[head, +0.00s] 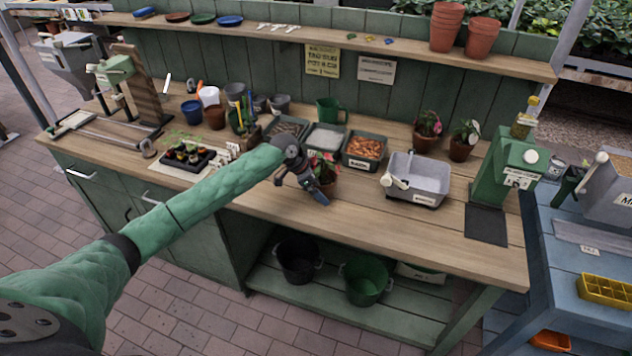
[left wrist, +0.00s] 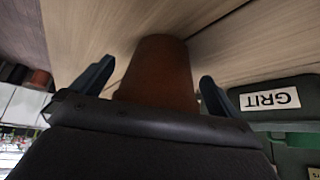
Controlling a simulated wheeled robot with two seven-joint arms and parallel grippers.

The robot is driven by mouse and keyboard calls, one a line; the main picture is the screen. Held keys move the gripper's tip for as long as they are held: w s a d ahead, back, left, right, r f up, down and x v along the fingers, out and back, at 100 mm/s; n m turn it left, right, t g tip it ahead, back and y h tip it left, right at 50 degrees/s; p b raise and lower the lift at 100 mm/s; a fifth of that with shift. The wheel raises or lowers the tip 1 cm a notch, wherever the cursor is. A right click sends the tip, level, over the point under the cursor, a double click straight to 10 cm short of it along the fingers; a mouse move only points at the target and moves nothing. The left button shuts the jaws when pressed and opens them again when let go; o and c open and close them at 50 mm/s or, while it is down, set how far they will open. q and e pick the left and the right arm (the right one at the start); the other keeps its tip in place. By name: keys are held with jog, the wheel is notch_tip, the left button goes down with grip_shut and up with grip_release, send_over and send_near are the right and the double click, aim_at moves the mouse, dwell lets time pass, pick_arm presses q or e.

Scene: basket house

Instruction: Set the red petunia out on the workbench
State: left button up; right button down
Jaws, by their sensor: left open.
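A terracotta pot with a red-pink flowering plant (head: 325,163) stands on the wooden workbench (head: 385,224), in front of the trays. I cannot tell its flower kind for sure. My left gripper (head: 318,194) is open around this pot, partly hiding it. In the left wrist view, the brown pot (left wrist: 158,70) is between the two spread fingers (left wrist: 155,88), with a gap on each side. Its plant is hidden there. Another potted plant with reddish flowers (head: 428,123) stands at the back of the bench. My right gripper is not in view.
The grit tray (left wrist: 270,100) is close beside the gripper. A tray of orange-brown chips (head: 364,148) and a grey tub (head: 428,188) are to the right. A white-flowered pot (head: 463,145) stands behind. A seedling tray (head: 186,158) is at left. The front bench strip is clear.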

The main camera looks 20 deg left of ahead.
pick_arm(q)
jog(key=shift+a+r, duration=0.15)
jog(key=shift+r, duration=0.05)
jog(key=shift+b+v, duration=0.7)
jog(key=shift+v, duration=0.4)
jog(key=b+v, duration=0.2)
jog(key=v, duration=0.7)
jog(key=shift+r+b, duration=0.2)
jog(key=shift+b, duration=0.15)
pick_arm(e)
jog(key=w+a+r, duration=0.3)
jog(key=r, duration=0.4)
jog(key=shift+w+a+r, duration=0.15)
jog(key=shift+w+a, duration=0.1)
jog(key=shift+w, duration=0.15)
pick_arm(q)
jog(key=shift+s+a, duration=0.1)
jog(key=shift+s, duration=0.05)
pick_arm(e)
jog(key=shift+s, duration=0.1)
